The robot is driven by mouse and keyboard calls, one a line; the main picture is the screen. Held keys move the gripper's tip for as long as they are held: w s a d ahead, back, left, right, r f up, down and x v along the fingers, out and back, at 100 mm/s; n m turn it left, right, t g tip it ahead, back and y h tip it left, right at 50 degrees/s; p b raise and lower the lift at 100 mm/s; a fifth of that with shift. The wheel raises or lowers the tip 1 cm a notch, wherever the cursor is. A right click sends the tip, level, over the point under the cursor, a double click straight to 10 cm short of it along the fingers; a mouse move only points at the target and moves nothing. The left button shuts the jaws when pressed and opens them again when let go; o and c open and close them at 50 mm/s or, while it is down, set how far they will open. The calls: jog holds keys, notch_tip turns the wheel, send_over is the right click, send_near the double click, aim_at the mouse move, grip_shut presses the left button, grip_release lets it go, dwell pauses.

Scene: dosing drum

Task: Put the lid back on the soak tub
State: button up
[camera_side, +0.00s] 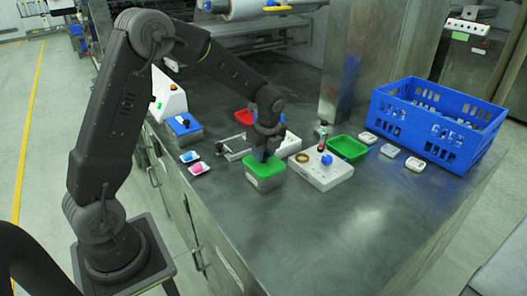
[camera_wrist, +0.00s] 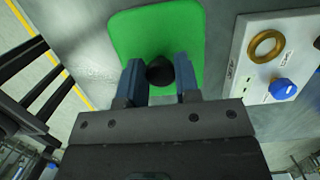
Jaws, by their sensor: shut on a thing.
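The green lid (camera_wrist: 130,38) fills the upper middle of the wrist view, with a dark round knob (camera_wrist: 160,72) on it. My gripper (camera_wrist: 160,78) has its two blue fingers on either side of this knob and is shut on it. In the side view my gripper (camera_side: 265,155) points down at the lid (camera_side: 262,167), and its fingers hide the knob. The soak tub (camera_side: 268,184), a small box with a pale label, is directly under the lid. I cannot tell whether the lid is fully seated or slightly above the rim.
A white panel (camera_side: 322,174) with a blue knob and a brass ring stands close right of the tub. A green tray (camera_side: 348,148) and blue crate (camera_side: 435,122) lie farther right. The front bench is clear.

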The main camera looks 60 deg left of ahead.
jog(key=shift+f, duration=0.1)
dwell(0.3)
jog(key=o, duration=1)
jog(key=shift+o, duration=0.4)
jog(key=o, duration=0.4)
jog(key=shift+r, duration=3.5)
jog(key=shift+c, duration=0.5)
